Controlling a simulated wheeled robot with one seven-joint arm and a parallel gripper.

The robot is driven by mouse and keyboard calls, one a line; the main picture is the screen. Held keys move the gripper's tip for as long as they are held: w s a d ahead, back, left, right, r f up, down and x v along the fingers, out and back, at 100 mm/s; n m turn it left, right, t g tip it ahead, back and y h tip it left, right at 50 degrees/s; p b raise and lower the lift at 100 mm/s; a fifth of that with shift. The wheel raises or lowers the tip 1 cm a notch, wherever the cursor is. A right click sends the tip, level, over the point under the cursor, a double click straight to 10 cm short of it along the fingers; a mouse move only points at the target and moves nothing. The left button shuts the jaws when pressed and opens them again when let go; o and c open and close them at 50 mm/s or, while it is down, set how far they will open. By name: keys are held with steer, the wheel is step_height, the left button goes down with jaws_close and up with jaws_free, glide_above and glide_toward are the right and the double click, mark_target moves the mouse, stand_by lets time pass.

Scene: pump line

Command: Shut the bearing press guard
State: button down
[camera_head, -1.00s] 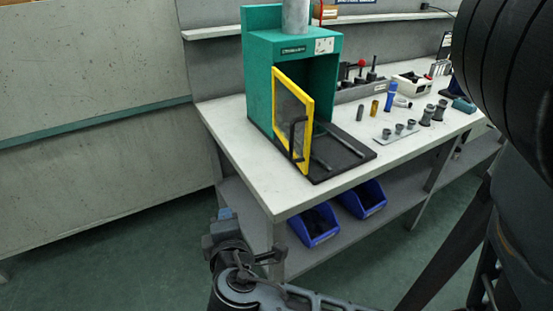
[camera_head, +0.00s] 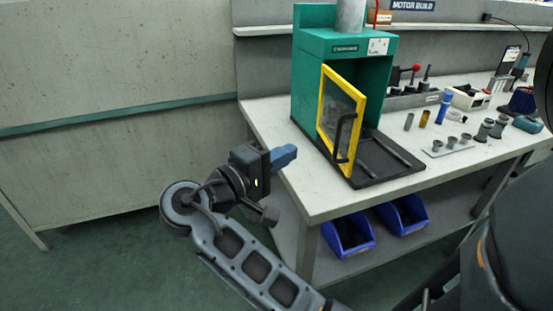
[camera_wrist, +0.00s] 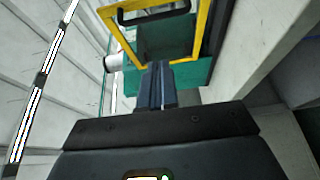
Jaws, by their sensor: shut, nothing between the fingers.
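The bearing press (camera_head: 345,50) is a green box on the bench with a grey cylinder on top. Its guard (camera_head: 340,113) is a yellow-framed clear door, standing open and swung out on the press's left side. A black handle (camera_head: 343,137) is on the guard's free edge. My gripper (camera_head: 285,155) is shut and empty, left of the guard near the bench's left edge and apart from it. In the wrist view, the closed fingers (camera_wrist: 157,85) point toward the guard's yellow frame (camera_wrist: 207,25), with the handle (camera_wrist: 150,12) at the top.
The bench top (camera_head: 300,178) holds several metal parts on a small plate (camera_head: 452,148), a blue bottle (camera_head: 444,108) and a white box (camera_head: 467,97) right of the press. Blue bins (camera_head: 348,236) sit on the lower shelf. Floor left of the bench is clear.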

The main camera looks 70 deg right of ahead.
steer(key=s+d, duration=0.6)
steer(key=shift+p, duration=0.35)
steer(key=shift+s, duration=0.1)
